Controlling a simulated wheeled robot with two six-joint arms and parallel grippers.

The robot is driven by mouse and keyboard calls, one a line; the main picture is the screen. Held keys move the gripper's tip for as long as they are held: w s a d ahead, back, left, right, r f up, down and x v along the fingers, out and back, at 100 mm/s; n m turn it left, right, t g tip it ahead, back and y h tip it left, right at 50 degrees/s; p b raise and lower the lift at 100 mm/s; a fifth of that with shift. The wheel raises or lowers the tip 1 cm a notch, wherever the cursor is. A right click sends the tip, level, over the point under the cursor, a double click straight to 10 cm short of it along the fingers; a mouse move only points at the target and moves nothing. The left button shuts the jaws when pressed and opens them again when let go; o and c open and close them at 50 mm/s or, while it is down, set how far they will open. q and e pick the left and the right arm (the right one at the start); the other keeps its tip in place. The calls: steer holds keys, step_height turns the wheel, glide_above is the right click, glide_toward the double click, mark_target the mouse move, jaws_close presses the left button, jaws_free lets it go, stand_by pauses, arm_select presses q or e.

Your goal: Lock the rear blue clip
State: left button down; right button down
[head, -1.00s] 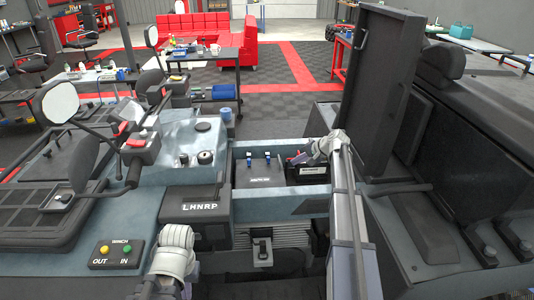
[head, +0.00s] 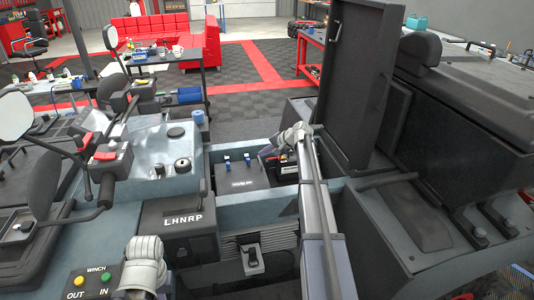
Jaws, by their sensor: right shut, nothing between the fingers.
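Two small blue clips, one on the left (head: 228,162) and one on the right (head: 247,159), stand up at the back edge of a black box lid (head: 240,177) in the open compartment. Which one is the rear clip I cannot tell, nor whether either is locked. My right arm reaches in from the bottom. My right gripper (head: 269,154) is at the arm's far end, to the right of the clips and apart from them. It is shut and empty, and its dark fingertips are hard to make out. My left arm's wrist shows at the bottom left; its gripper is out of sight.
A black battery-like box (head: 286,167) sits right of the clip box, partly behind my right arm. A tall raised black panel (head: 350,80) stands at the right. The LHNRP shifter housing (head: 178,219) is in front, with mirrors and handlebar at left.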

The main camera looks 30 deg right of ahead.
steer(key=b, duration=0.3)
glide_above(253, 165)
steer(key=s, duration=0.2)
step_height(253, 165, down, 4)
steer(key=shift+s+d+f, duration=0.1)
steer(key=shift+s+f, duration=0.05)
steer(key=shift+f, duration=0.05)
steer(key=shift+w, duration=1.2)
steer(key=shift+s, duration=0.1)
steer(key=shift+r, duration=0.1)
